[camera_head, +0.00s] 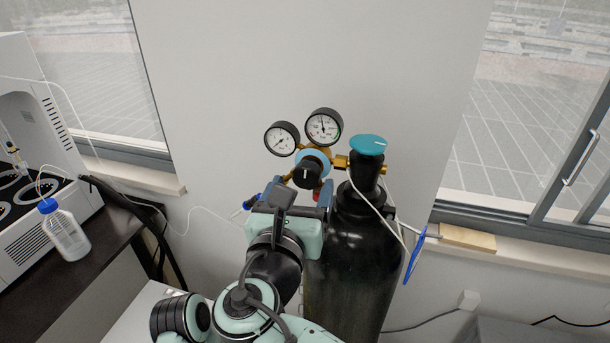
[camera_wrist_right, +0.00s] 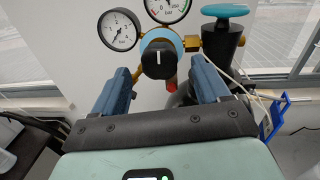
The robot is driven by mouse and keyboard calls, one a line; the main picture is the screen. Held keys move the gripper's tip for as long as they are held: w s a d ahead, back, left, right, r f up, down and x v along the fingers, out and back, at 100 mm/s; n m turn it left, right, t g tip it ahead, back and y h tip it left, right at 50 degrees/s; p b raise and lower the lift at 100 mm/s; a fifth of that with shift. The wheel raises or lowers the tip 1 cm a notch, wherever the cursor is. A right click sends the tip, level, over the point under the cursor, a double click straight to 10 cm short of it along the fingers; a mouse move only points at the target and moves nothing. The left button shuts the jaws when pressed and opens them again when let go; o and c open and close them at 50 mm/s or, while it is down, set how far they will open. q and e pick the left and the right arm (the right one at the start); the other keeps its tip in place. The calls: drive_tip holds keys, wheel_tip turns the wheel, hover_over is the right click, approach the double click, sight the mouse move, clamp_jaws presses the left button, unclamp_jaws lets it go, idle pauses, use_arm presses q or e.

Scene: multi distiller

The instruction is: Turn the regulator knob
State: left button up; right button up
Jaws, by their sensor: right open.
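The regulator knob (camera_head: 307,174) is black with a white mark and sits on a blue-ringed brass regulator (camera_head: 313,157). In the right wrist view the knob (camera_wrist_right: 158,59) shows between the two fingers, with its white mark near upright. My right gripper (camera_head: 298,184) is open in front of the regulator. In the right wrist view its blue fingers (camera_wrist_right: 160,72) stand apart, one on each side of the knob, with visible gaps. I cannot tell whether the fingertips reach the knob's depth. My left gripper is not in view.
Two pressure gauges (camera_head: 282,138) (camera_head: 323,127) sit above the knob. A black gas cylinder (camera_head: 352,260) with a teal valve wheel (camera_head: 368,145) stands at right. A blue hook (camera_head: 415,255) hangs beside it. A bench (camera_head: 40,270) with a bottle (camera_head: 66,232) is at left.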

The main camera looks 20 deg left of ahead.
sight(305, 180)
drive_tip(key=shift+w+a, duration=0.1)
drive_tip(key=shift+w, duration=1.45)
drive_tip(key=shift+c, duration=0.2)
drive_tip(key=c, duration=1)
